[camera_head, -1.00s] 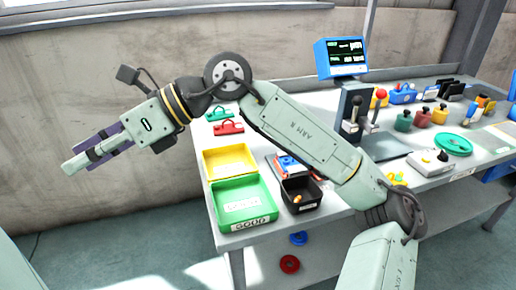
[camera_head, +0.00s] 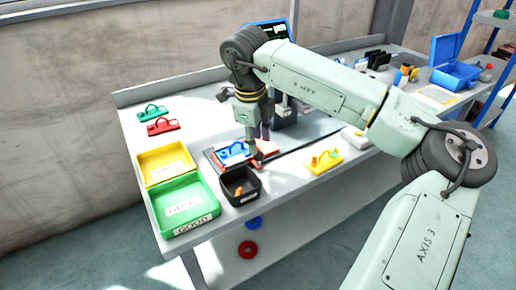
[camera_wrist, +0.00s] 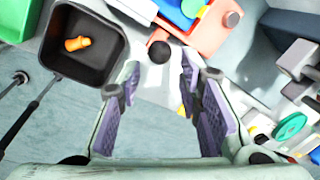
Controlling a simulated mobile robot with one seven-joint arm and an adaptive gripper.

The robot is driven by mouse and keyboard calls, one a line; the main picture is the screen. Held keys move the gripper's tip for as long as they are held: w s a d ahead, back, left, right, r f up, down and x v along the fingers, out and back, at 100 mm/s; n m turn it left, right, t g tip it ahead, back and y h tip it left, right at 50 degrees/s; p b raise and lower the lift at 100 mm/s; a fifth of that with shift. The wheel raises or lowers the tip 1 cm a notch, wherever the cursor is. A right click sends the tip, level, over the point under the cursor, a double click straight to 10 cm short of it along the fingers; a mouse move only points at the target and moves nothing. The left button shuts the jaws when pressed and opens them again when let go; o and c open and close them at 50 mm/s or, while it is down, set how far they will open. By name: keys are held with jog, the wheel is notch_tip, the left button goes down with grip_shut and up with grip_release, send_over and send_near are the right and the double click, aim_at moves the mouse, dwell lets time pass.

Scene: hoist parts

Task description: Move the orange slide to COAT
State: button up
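The orange slide (camera_head: 268,147) lies flat on the bench with a blue part (camera_head: 233,152) on it. My gripper (camera_head: 261,140) points down over the slide's right end. In the wrist view my gripper (camera_wrist: 160,85) is open, its purple pads apart with nothing between them. I cannot read a COAT label.
A black bin (camera_head: 240,186) with a small orange piece stands just in front of the slide. Green (camera_head: 185,205) and yellow (camera_head: 165,162) trays stand to the left. A yellow part (camera_head: 324,161) lies to the right. A screen post stands behind my gripper.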

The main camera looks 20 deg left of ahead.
jog(key=shift+w+f+p, duration=0.25)
jog(key=shift+f, duration=1.05)
jog(key=shift+w+f+p, duration=0.2)
jog(key=shift+f+p, duration=0.05)
jog(key=shift+f, duration=1)
jog(key=shift+c, duration=0.4)
grip_shut()
